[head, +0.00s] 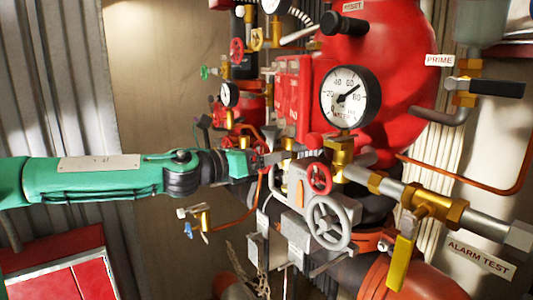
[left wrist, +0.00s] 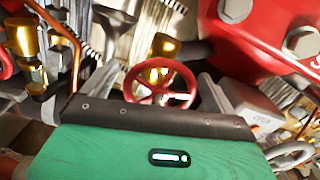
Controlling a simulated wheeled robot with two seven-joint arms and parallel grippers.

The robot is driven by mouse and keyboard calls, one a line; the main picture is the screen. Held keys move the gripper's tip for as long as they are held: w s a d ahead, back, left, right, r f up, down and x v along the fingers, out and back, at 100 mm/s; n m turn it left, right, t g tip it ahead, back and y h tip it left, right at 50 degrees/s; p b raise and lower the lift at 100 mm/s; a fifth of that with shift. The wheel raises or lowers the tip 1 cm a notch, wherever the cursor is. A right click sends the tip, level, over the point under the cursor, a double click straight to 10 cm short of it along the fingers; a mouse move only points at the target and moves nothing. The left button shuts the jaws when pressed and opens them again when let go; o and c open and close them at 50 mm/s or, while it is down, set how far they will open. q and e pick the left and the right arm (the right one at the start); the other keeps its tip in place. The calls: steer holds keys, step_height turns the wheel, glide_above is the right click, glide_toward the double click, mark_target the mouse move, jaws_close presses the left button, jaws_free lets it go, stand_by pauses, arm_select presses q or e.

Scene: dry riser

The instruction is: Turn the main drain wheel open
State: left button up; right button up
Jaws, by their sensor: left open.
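My left gripper (head: 280,157) reaches in from the left in the head view, among the pipes and valves. In the left wrist view its two grey fingers are spread apart, and the gripper (left wrist: 158,88) is open and empty. A red spoked handwheel (left wrist: 160,83) shows between the fingers, its lower rim close to the gripper's dark front edge. I cannot tell whether the fingers touch it. No label in view names the main drain wheel. The head view also shows a small red handwheel (head: 319,178) and a larger grey handwheel (head: 329,222) right of the gripper. My right gripper is not in view.
A round pressure gauge (head: 350,97) and a big red vessel (head: 400,75) stand above and right of the gripper. A yellow lever (head: 402,262) hangs by the "ALARM TEST" label (head: 480,259). Copper pipes crowd the gripper. Free room lies left, before the wall.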

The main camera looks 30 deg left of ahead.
arm_select(q)
steer(key=shift+w+d, duration=0.15)
steer(key=shift+w, duration=0.1)
steer(key=shift+c, duration=0.4)
steer(key=c, duration=0.9)
